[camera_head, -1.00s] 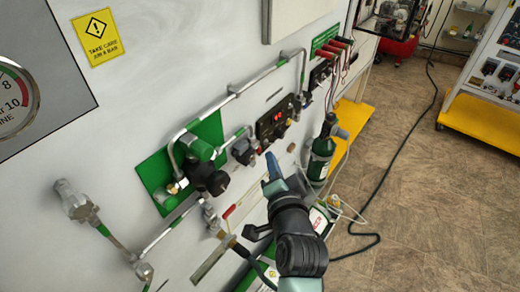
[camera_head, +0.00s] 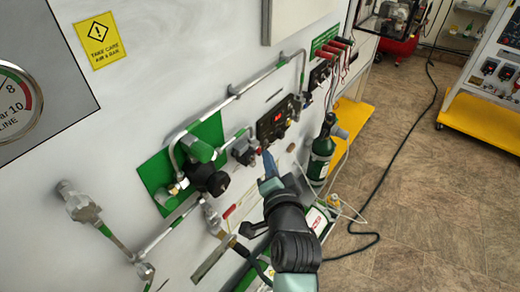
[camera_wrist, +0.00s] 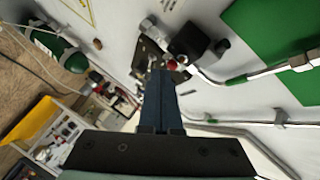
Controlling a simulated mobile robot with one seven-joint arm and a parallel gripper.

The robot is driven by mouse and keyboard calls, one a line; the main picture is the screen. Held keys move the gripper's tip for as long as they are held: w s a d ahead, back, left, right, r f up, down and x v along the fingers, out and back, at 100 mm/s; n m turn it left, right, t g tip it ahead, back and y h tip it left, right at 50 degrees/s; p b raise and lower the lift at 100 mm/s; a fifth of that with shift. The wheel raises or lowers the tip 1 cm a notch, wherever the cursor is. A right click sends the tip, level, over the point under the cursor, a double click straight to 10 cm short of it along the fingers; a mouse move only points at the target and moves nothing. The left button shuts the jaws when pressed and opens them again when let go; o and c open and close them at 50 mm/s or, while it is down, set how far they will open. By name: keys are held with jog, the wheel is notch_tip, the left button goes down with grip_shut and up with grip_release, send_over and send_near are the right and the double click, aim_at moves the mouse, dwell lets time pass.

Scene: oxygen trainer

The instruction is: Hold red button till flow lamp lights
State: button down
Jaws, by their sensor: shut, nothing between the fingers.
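My gripper (camera_head: 268,162) is shut and empty, with its blue fingers pointing up at the wall panel. In the wrist view, the closed fingertips (camera_wrist: 160,73) reach close to a small red button (camera_wrist: 172,64) beside a dark block. I cannot tell whether they touch it. In the head view the button is mostly hidden by the fingertip. I cannot make out which light is the flow lamp, or a lit one.
Metal pipes, a green plate (camera_head: 158,172) and a black regulator knob (camera_head: 216,183) lie left of my gripper. A green cylinder (camera_head: 321,158) stands to the right. Red-topped leads (camera_head: 338,44) hang above. Open floor lies at the right.

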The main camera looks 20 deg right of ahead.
jog(key=shift+w+a, duration=0.35)
dwell(2.0)
jog(key=shift+d, duration=0.1)
jog(key=shift+s+d, duration=0.45)
jog(key=shift+s, duration=0.2)
jog(key=s+d, duration=0.1)
jog(key=s, duration=0.1)
jog(key=s+d+b, duration=0.1)
jog(key=s+d, duration=0.1)
jog(key=shift+d+b, duration=0.1)
jog(key=shift+b, duration=0.2)
dwell(0.5)
